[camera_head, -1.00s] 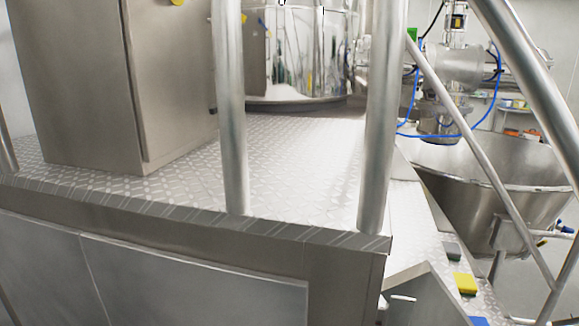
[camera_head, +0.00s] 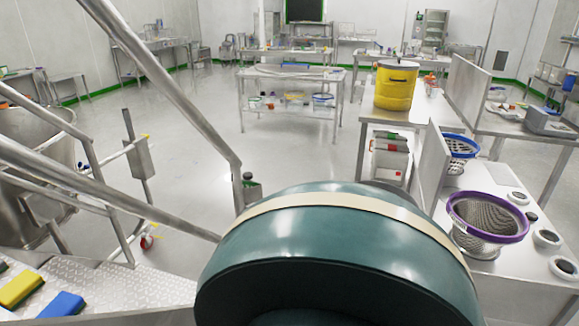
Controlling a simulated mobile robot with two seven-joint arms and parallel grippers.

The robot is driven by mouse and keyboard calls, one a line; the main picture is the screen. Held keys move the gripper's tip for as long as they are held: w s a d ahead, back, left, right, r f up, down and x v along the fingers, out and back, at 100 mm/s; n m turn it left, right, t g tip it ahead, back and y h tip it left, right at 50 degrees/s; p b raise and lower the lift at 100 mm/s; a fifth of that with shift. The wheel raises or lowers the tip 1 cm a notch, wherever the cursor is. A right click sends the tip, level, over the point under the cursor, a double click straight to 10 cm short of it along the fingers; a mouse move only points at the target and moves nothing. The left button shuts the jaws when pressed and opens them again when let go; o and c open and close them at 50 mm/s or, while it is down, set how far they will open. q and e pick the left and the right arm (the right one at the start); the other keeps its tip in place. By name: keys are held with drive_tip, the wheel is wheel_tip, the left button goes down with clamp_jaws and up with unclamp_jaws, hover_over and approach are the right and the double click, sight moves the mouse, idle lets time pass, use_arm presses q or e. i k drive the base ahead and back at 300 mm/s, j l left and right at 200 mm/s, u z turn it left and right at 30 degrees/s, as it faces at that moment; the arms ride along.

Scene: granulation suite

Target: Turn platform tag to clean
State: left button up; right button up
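No platform tag can be made out in the head view now. The platform's tread-plate steps (camera_head: 120,290) show at the lower left, with metal handrails (camera_head: 170,90) rising over them. Neither of my grippers is in view. A large dark green rounded form with a cream band fills the bottom middle; it may be part of my own body, and it hides the floor behind it.
A yellow block (camera_head: 20,288) and a blue block (camera_head: 62,304) lie on the steps. At right, a bench holds a purple-rimmed mesh basket (camera_head: 484,245); a yellow drum (camera_head: 395,85) stands on a table beyond. Open floor (camera_head: 195,130) lies mid-left.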

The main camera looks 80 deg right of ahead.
sight(247, 176)
drive_tip(key=z, duration=12.95)
